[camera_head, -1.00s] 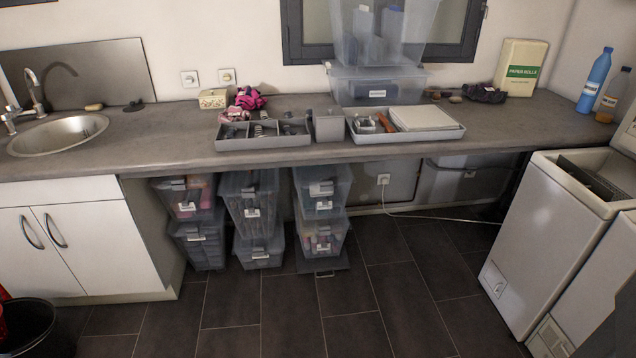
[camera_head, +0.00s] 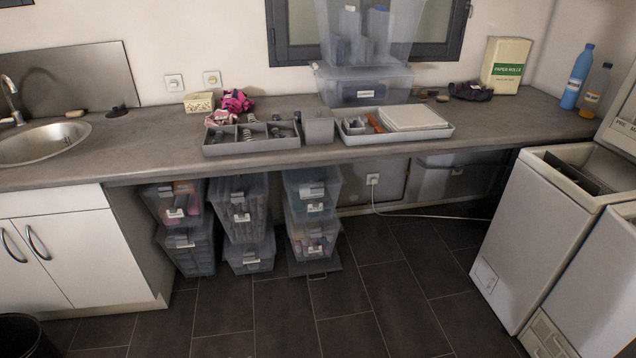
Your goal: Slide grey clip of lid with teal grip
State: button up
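Two white toploaders stand at the right. The nearer-to-centre toploader (camera_head: 530,237) has an open top with a dark inside. A raised pale lid (camera_head: 622,112) stands behind it, cut off by the right edge of the picture. The second toploader (camera_head: 590,285) is only partly in view at the lower right. I cannot make out a teal grip or a grey clip on what shows of the lid. My gripper is not in view.
A long grey worktop (camera_head: 510,128) runs along the wall with a divided tray (camera_head: 250,148), a second tray (camera_head: 395,136), clear boxes (camera_head: 365,88) and bottles (camera_head: 577,78). Stacked bins (camera_head: 245,210) stand below. The dark tiled floor (camera_head: 390,290) is clear before the toploaders.

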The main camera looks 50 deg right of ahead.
aim_at(317, 188)
jog(key=z, duration=0.1)
jog(key=i, duration=1)
jog(key=u, duration=0.05)
